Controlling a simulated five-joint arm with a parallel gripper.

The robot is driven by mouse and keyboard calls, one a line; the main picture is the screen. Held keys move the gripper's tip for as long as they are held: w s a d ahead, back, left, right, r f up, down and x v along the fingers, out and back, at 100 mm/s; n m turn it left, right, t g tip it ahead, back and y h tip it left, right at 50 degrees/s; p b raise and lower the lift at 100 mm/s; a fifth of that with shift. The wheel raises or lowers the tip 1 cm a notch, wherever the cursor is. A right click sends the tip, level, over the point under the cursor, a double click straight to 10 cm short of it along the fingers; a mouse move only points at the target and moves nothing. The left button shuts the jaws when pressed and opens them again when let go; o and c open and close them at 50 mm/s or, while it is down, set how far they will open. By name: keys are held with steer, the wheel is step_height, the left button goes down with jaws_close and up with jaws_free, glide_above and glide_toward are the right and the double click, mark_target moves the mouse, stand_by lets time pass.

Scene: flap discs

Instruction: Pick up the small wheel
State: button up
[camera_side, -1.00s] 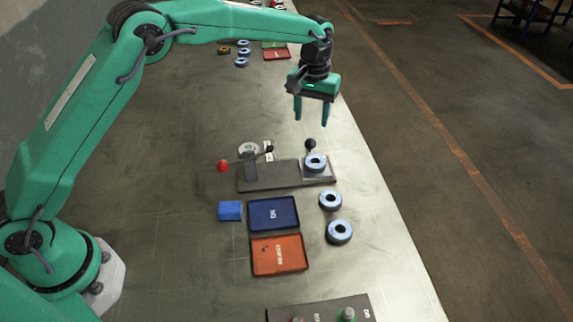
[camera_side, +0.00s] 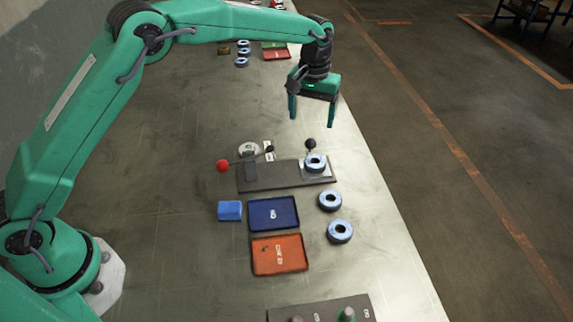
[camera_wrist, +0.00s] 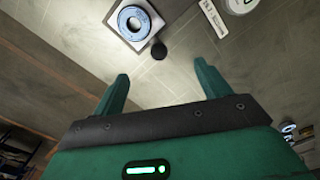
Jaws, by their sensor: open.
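Several small blue-rimmed wheels with dark centres are in the side view. One wheel (camera_side: 315,162) sits on the light square pad at the right end of the grey fixture (camera_side: 270,178). A second wheel (camera_side: 330,201) and a third wheel (camera_side: 340,232) lie on the bench to the right of the trays. My gripper (camera_side: 310,112) is open and empty, above the bench beyond the fixture. In the wrist view the wheel on the pad (camera_wrist: 134,22) shows at the top, past the open fingers (camera_wrist: 163,85).
A lever with a red knob (camera_side: 222,166) and a black knob (camera_side: 310,144) stand at the fixture. More wheels (camera_side: 242,62) sit far back. The bench's right edge is close by.

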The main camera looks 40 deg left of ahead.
steer(key=shift+d, duration=0.1)
steer(key=n, duration=0.2)
glide_toward(316, 157)
steer(key=s, duration=0.2)
steer(key=shift+w+d+f, duration=0.15)
steer(key=shift+d+f, duration=0.05)
steer(key=shift+f, duration=0.7)
steer(key=shift+w+d+f, duration=0.15)
steer(key=shift+d+f, duration=0.05)
steer(key=shift+f, duration=0.65)
steer(key=shift+a+f, duration=0.1)
steer(key=shift+f, duration=2.5)
steer(key=shift+m, duration=0.3)
steer(key=c, duration=1.1)
steer(key=shift+r, duration=0.1)
